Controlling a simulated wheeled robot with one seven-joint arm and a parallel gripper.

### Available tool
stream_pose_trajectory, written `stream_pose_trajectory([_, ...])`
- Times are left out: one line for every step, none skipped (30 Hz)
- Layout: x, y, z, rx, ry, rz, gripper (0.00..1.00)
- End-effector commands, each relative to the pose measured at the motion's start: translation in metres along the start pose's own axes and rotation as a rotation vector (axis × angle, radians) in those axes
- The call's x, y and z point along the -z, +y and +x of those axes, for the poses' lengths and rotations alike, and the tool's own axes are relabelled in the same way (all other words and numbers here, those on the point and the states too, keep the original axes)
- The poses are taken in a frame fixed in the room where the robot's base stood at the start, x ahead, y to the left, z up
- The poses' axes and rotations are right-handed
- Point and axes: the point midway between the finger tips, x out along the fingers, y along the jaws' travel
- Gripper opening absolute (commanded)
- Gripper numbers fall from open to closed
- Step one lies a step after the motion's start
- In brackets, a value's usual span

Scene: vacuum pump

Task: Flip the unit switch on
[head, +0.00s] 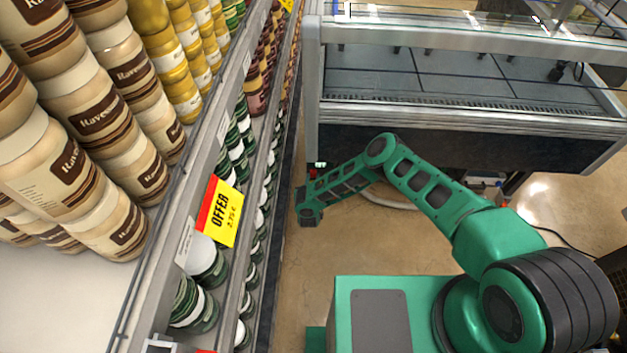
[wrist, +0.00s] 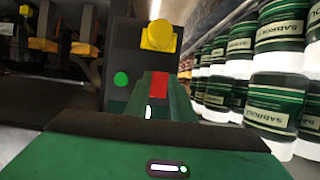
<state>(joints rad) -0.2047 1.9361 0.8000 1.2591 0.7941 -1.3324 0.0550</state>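In the wrist view a dark upright unit (wrist: 118,45) faces my gripper. It carries a yellow knob (wrist: 158,36) at its upper right and a round green button (wrist: 121,79) at its lower left. A red rectangular piece (wrist: 158,84) shows below the knob, between green parts of my gripper (wrist: 158,100); I cannot tell whether it is the switch or whether anything touches it. The fingertips are not clear. In the head view my gripper end (head: 309,206) hangs beside the shelf, just below small red and green lights (head: 317,166) at the counter's corner.
A shelf with cream jars (head: 75,180) and a yellow offer sign (head: 222,212) runs along the left. Green jars (wrist: 275,80) stand close on the right in the wrist view. A glass-topped counter (head: 460,85) blocks the far side. Some floor (head: 305,265) is clear.

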Motion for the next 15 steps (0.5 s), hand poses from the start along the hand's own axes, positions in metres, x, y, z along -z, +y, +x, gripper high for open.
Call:
stream_pose_trajectory([-0.0003, -0.0005, -0.0003, 0.001, 0.000, 0.000, 0.00])
stream_pose_trajectory([-0.0003, -0.0006, -0.0004, 0.001, -0.001, 0.000, 0.00])
stream_pose_trajectory([-0.0004, -0.0007, -0.0005, 0.001, 0.000, 0.000, 0.00])
stream_pose_trajectory([-0.0007, -0.0008, -0.0005, 0.001, 0.001, 0.000, 0.00])
stream_pose_trajectory([-0.0014, -0.0009, -0.0006, 0.001, 0.005, -0.001, 0.00])
stream_pose_trajectory([-0.0029, -0.0009, -0.0006, 0.001, 0.015, -0.001, 0.00])
stream_pose_trajectory([-0.0039, -0.0010, -0.0005, 0.001, 0.029, -0.001, 0.00])
stream_pose_trajectory([-0.0049, -0.0010, -0.0001, 0.000, 0.046, -0.001, 0.00])
stream_pose_trajectory([-0.0061, -0.0016, -0.0002, 0.001, 0.074, -0.002, 0.00])
stream_pose_trajectory([-0.0076, -0.0014, 0.0001, 0.001, 0.097, -0.002, 0.00])
stream_pose_trajectory([-0.0086, -0.0013, 0.0003, 0.001, 0.122, -0.002, 0.00])
stream_pose_trajectory([-0.0091, -0.0014, 0.0011, 0.002, 0.155, -0.001, 0.00])
stream_pose_trajectory([-0.0096, -0.0017, 0.0014, 0.003, 0.171, 0.000, 0.00])
stream_pose_trajectory([-0.0093, -0.0019, 0.0018, 0.003, 0.187, 0.000, 0.00])
stream_pose_trajectory([-0.0097, -0.0021, 0.0021, 0.004, 0.203, 0.000, 0.00])
